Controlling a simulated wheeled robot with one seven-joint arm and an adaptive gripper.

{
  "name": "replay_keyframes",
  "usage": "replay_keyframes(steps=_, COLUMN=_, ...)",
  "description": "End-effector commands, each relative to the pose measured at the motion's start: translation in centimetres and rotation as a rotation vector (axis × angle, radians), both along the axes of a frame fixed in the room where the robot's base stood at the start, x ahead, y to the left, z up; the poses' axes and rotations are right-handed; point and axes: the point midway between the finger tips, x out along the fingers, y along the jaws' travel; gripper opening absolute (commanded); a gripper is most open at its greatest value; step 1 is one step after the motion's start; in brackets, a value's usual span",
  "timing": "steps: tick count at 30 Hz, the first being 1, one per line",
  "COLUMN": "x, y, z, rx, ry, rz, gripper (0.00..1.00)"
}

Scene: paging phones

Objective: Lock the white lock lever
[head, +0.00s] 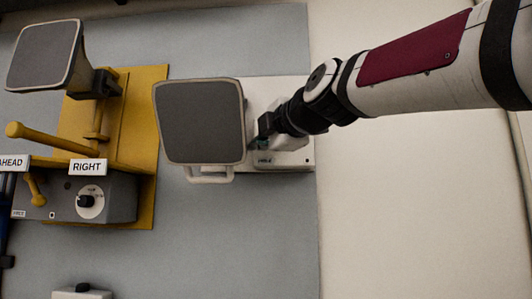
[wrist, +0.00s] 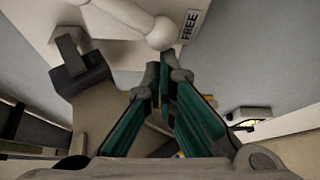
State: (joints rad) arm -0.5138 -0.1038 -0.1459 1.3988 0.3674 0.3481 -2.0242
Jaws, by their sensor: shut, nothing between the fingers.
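The white lock lever (wrist: 125,14) shows at the top of the wrist view as a pale rod ending in a round knob, beside a label reading FREE (wrist: 190,25). My gripper (wrist: 164,62) has its green fingers together, with the tips just below the knob; I cannot tell whether they touch it. In the head view my gripper (head: 262,139) is at the white unit (head: 298,160), right of a grey-faced horn (head: 200,122). The gripper and arm cover part of the unit, and I cannot make out the lever there.
A dark bracket (wrist: 80,68) stands left of the fingers in the wrist view. A yellow unit (head: 146,160) with a RIGHT label (head: 87,167), its own lever (head: 50,140) and a second horn (head: 45,52) is at left. The pale wall at right is clear.

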Motion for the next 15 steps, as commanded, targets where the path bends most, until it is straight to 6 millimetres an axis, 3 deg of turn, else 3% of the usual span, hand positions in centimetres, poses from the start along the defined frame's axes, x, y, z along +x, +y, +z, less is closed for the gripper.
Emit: replay_keyframes(steps=15, x=0.1, y=-1.6, z=-1.4, rx=-0.25, ry=0.007, rz=-0.002, gripper=0.0)
